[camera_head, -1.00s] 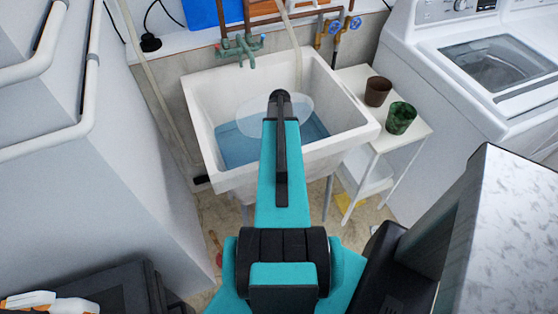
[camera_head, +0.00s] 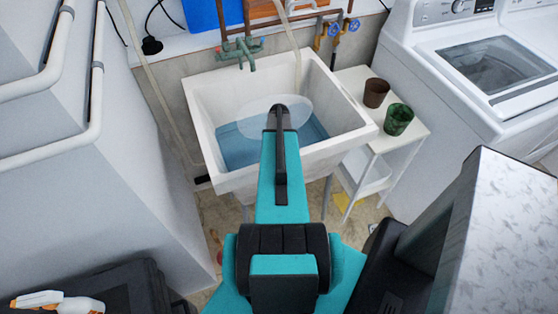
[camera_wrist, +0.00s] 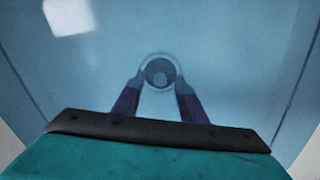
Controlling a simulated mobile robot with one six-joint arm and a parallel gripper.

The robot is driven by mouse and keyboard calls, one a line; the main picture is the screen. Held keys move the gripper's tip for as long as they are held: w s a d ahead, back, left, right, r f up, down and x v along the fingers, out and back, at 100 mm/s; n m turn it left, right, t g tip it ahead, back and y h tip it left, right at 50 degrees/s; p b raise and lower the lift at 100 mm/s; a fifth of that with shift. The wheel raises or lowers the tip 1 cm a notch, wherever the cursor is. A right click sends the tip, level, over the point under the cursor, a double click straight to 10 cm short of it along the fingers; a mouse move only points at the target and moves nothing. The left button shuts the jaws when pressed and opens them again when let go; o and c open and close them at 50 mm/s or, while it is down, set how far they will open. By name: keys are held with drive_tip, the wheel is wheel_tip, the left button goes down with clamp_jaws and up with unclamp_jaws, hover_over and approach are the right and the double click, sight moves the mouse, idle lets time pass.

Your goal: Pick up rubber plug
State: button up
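The rubber plug (camera_wrist: 160,72) is a dark round piece with a paler centre, inside a light ring at the bottom of the sink in the wrist view. It looks blurred through blue water. My gripper (camera_wrist: 160,83) is open, its purple-tinted fingers apart at the left and right near edges of the ring. I cannot tell whether they touch the plug. In the head view, my arm reaches into the white sink (camera_head: 205,112) and hides the plug and the gripper.
Blue water (camera_head: 236,147) lies in the sink. A green tap (camera_head: 240,52) and a hanging hose are behind. A white side table (camera_head: 385,140) with a brown cup (camera_head: 376,92) and a green cup (camera_head: 398,119) stands right, near a washing machine (camera_head: 480,75).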

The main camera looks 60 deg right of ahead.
idle(0.4)
clamp_jaws()
drive_tip(key=shift+r, duration=0.2)
wheel_tip(320, 180, up, 10)
drive_tip(key=b, duration=0.3)
drive_tip(key=shift+f, duration=0.15)
idle(0.5)
idle(0.5)
